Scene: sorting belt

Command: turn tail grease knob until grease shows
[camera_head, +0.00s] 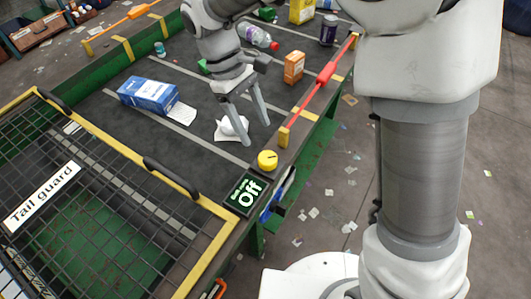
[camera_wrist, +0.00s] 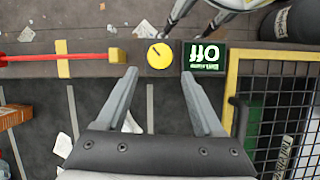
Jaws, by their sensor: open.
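A round yellow knob (camera_head: 267,160) sits on the belt's side rail, beside a sign reading "Off" (camera_head: 245,190). In the wrist view the knob (camera_wrist: 159,55) shows a dark pointer mark and lies just beyond and between my fingertips. My gripper (camera_head: 247,128) is open and empty above the belt, with its fingers pointing down, a little up and left of the knob in the head view. In the wrist view my gripper (camera_wrist: 160,72) has its fingers spread wide and apart from the knob. I see no grease on or around the knob.
A yellow-framed mesh guard labelled "Tail guard" (camera_head: 42,197) covers the belt end. A red bar (camera_head: 315,90) runs along the rail. A blue box (camera_head: 148,95), an orange carton (camera_head: 293,68), a bottle (camera_head: 258,37) and crumpled paper (camera_head: 231,128) lie on the belt.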

